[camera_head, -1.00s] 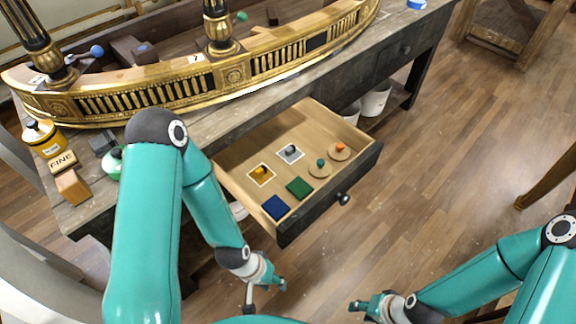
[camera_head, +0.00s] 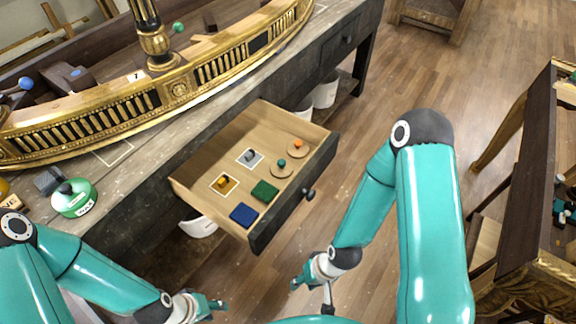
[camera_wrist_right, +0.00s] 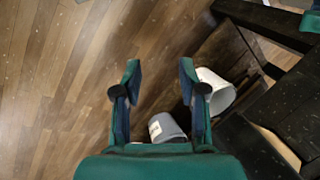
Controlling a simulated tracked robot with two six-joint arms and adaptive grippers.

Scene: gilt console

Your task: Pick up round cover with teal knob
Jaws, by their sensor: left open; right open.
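The round cover with the teal knob (camera_head: 281,173) is a small wooden disc lying in the open drawer (camera_head: 228,157), towards its right side, in the head view. Nothing touches it. My left gripper (camera_head: 221,304) is open and empty, low in front of the drawer and away from the cover. My right gripper (camera_head: 295,285) is open and empty, below and in front of the drawer front. In the right wrist view my right gripper (camera_wrist_right: 160,68) shows its two fingers apart, with floor and pale bins beyond; the cover is not in that view.
A round cover with an orange knob (camera_head: 298,150) lies beside it. The drawer also holds a green square (camera_head: 264,191), a blue square (camera_head: 243,214), a yellow piece (camera_head: 223,183) and a grey piece (camera_head: 249,157). A green tin (camera_head: 74,198) stands on the workbench. A gilt table (camera_head: 540,275) stands at right.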

